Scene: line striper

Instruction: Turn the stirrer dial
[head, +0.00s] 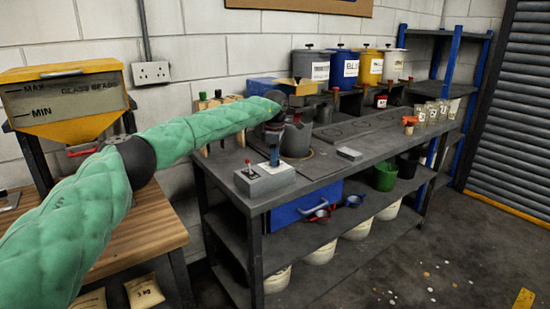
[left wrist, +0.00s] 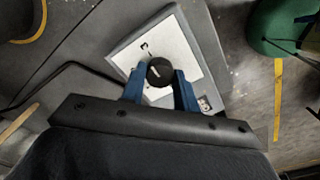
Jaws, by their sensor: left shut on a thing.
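The stirrer dial (left wrist: 160,71) is a round black knob with a white pointer mark, on the pale face of a grey control box. A "3" is printed on that face beside the knob; other marks are hidden. In the head view the control box (head: 264,183) sits on the near left end of the dark bench. My left gripper (head: 274,157) reaches down over the box from above. In the left wrist view its blue fingers (left wrist: 160,84) are shut on the dial, one on each side. My right gripper is in neither view.
A red-topped switch (head: 247,165) stands on the box left of my gripper. A grey pot (head: 296,138) stands close behind. A green bucket (head: 385,175) is on the shelf below. A small grey block (head: 349,153) lies right, with bare bench between.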

